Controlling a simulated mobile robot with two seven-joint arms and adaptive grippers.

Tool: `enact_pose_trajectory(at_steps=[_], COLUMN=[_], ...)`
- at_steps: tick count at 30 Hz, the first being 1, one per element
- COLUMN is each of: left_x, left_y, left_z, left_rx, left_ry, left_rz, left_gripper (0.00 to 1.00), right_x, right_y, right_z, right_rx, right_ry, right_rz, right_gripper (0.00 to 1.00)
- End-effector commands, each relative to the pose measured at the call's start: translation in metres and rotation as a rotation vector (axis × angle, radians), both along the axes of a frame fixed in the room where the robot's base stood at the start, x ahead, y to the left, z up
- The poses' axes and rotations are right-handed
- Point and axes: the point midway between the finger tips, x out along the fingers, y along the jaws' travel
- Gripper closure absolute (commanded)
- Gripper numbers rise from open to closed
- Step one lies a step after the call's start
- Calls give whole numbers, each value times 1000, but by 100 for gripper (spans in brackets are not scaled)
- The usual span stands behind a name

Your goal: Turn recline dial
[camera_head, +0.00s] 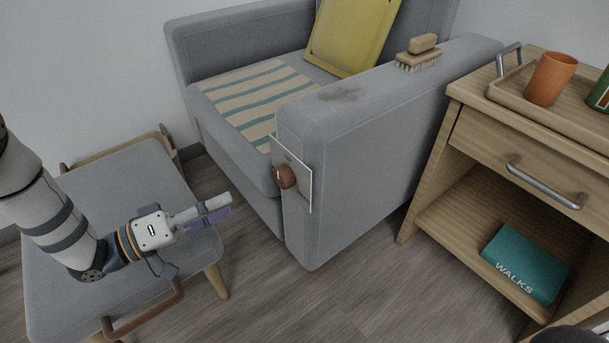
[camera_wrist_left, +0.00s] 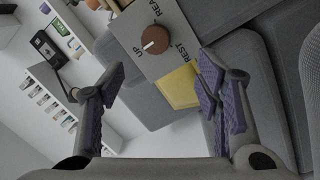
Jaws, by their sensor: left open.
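The recline dial is a round brown knob (camera_head: 285,176) on a pale plate (camera_head: 303,181) at the front of the grey armchair's (camera_head: 350,135) arm. In the left wrist view the dial (camera_wrist_left: 152,40) has a white pointer mark, and the plate (camera_wrist_left: 182,28) carries the words UP, REST and a partly cut-off word starting REA. The pointer is turned towards UP. My left gripper (camera_head: 217,208) is open and empty, to the left of the dial and apart from it. Its purple-padded fingers (camera_wrist_left: 165,90) frame the space below the dial in the wrist view. My right gripper is not seen.
A grey-topped stool (camera_head: 75,215) stands under my left arm. A wooden side table (camera_head: 468,130) at right bears a tray (camera_head: 520,104) with an orange cup (camera_head: 550,78); a teal book (camera_head: 524,263) lies on its shelf. A brush (camera_head: 419,55) sits on the chair's arm.

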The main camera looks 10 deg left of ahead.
Motion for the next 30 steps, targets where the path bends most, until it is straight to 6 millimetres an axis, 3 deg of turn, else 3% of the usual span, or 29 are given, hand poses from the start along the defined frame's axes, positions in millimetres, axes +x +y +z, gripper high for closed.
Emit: enact_pose_trajectory(at_steps=[13,18,25,26,30], left_x=[71,82,83,83,83], left_y=[-71,-81,-82,-82,-82], left_z=[0,2,3,3,3], left_rx=[1,1,3,3,3], left_ry=[0,0,0,0,0], left_rz=[-3,-2,-1,-1,-1], left_gripper=[42,42,42,44,76], right_x=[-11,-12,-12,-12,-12], right_y=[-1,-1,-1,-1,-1], right_z=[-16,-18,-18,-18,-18], right_rx=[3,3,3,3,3], right_ry=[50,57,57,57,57], right_rz=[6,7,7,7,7], right_gripper=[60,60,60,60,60])
